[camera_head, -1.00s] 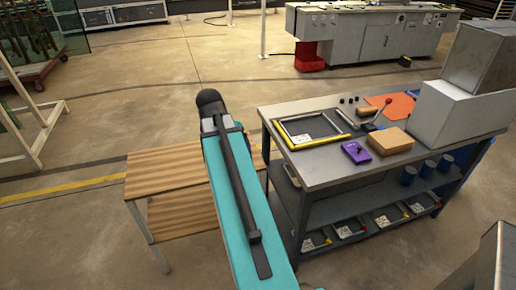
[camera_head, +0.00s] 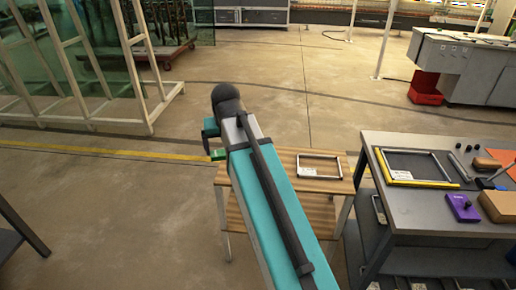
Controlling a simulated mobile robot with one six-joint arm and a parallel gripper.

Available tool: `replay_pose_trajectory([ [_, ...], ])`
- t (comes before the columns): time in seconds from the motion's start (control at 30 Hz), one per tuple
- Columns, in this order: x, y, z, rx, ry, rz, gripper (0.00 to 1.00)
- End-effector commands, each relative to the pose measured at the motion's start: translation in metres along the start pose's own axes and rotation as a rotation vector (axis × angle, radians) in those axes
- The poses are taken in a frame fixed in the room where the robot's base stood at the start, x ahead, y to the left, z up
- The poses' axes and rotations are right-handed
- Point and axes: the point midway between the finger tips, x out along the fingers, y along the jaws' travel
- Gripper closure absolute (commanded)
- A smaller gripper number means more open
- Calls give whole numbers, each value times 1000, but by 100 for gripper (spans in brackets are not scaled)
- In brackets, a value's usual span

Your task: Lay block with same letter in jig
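A small light-rimmed frame (camera_head: 320,178), which looks like a jig, lies on the wooden table with a white label in it; its letter is too small to read. A purple block (camera_head: 463,207) lies on the grey workbench at the right; no letter on it can be read. My teal arm reaches out over the wooden table and hides part of it. Its end is mostly hidden behind the arm, so the fingers do not show clearly. A small green piece (camera_head: 218,154) shows beside the arm's end; I cannot tell whether it is held.
The wooden table (camera_head: 284,162) stands left of the grey workbench (camera_head: 400,212). On the bench are a larger yellow-and-black frame (camera_head: 464,186) with a label and a tan box (camera_head: 500,206). A white rack (camera_head: 139,60) stands at back left. The floor between is open.

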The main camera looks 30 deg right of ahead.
Motion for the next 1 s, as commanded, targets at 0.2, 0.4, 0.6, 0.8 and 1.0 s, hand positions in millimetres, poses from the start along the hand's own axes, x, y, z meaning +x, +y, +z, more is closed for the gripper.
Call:
replay_pose_trajectory([
  [0.2, -13, -61, 0, -169, 0, -71, 31],
  [0.4, -17, -79, 2, -223, -1, -93, 31],
  [0.6, -17, -80, 2, -225, -1, -93, 31],
  [0.8, -17, -80, 2, -224, 0, -93, 31],
  [1.0, -17, -83, 2, -228, 0, -95, 31],
])
